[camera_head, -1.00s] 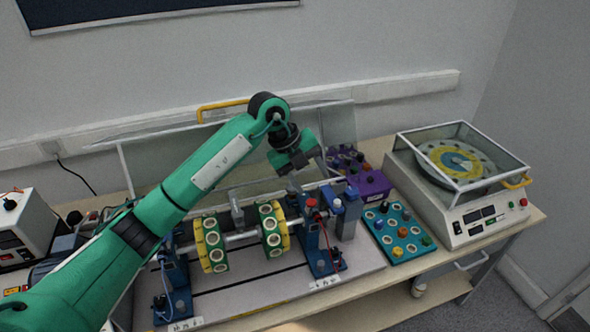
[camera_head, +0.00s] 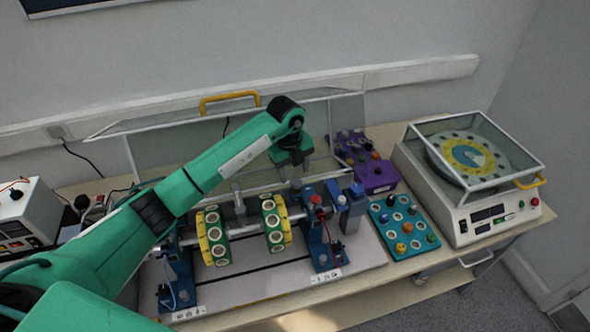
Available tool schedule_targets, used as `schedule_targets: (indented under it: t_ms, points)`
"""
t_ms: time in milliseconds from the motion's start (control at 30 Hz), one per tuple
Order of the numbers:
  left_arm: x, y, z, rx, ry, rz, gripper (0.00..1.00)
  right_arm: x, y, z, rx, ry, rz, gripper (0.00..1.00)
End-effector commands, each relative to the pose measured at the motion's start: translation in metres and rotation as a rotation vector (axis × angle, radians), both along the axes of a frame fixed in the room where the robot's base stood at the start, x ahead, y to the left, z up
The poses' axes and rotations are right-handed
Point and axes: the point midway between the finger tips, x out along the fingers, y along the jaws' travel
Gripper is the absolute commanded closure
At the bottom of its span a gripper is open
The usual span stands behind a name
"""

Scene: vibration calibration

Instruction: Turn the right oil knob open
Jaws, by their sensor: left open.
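A shaft rig with two green-and-yellow discs (camera_head: 276,222) stands on a pale base plate (camera_head: 250,284). The right blue bearing stand (camera_head: 322,243) carries a red knob (camera_head: 316,199) on top, which seems to be the right oil knob. Its turn position is too small to tell. My left gripper (camera_head: 296,183) points down just behind and left of this knob in the picture, apart from it. It is open, and I see nothing between its fingers. The fingertips are small and dark against the rig. My right gripper is not in view.
A clear raised cover (camera_head: 170,150) with a yellow handle stands behind the rig. To the right are a purple box (camera_head: 376,177), a teal board with knobs (camera_head: 422,241) and a white balancing machine (camera_head: 472,222). A white instrument (camera_head: 30,215) stands at the left.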

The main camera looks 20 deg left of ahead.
Motion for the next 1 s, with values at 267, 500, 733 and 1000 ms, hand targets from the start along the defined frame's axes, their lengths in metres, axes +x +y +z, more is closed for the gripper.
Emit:
schedule_targets:
  t_ms: [267,500,733,1000]
  points:
    - [0.002,-0.002,-0.025,-0.002,0.001,0.0,0.46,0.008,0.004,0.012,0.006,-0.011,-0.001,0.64]
    - [0.002,-0.002,-0.028,-0.002,-0.001,-0.001,0.46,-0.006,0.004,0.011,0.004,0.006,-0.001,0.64]
    - [0.002,-0.002,-0.027,-0.002,-0.001,-0.001,0.81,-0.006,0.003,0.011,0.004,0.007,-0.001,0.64]
    - [0.003,-0.002,-0.028,-0.001,-0.002,-0.012,0.9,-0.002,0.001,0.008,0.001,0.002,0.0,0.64]
